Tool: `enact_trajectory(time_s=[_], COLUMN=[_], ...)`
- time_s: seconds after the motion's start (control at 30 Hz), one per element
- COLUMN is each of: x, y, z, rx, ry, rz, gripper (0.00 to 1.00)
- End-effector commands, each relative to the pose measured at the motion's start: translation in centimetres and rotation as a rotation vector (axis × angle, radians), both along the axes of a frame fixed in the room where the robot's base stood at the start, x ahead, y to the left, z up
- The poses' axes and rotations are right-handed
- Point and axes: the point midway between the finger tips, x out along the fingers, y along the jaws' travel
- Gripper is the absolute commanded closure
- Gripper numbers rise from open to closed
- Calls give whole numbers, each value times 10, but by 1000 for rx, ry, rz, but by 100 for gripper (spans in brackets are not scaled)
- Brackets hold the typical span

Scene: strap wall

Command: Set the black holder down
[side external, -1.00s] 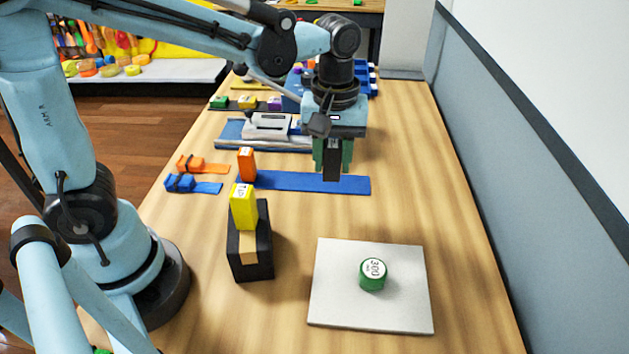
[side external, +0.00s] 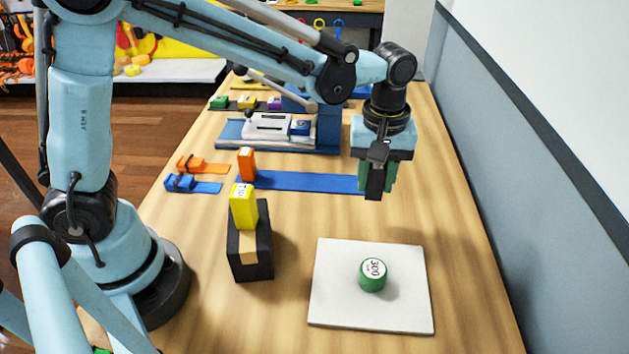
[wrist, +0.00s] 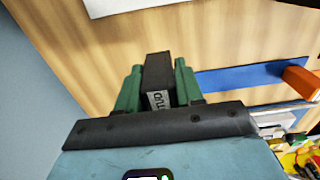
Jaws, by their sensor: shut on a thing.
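My gripper (side external: 378,185) is shut on the black holder (side external: 374,187), a small dark upright block held between the green fingers. It hangs above the wooden table, near the right end of the blue strip and behind the white board. In the wrist view the black holder (wrist: 158,72) sits between the green fingers (wrist: 157,88), with a pale printed label on it near the palm. The label cannot be read for sure.
A white board (side external: 330,310) with a green round weight (side external: 373,274) lies in front. A black block (side external: 262,262) with a yellow piece (side external: 243,208) stands left of it. An orange block (side external: 246,164) stands at the blue strip's (side external: 300,180) left end. A grey wall (side external: 510,180) bounds the right; table near it is clear.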

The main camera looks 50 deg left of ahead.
Motion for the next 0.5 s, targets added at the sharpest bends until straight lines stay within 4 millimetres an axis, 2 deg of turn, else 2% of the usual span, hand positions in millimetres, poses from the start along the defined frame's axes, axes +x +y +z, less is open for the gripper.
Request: enact_trajectory(time_s=[0.1,0.2,0.37,0.5], x=[17,26,32,32], y=[17,27,33,33], z=[-14,-22,-28,-45], rx=[0,0,0,0], ry=[0,0,0,0], rz=[4,2,0,-1], gripper=[98,98,98,98])
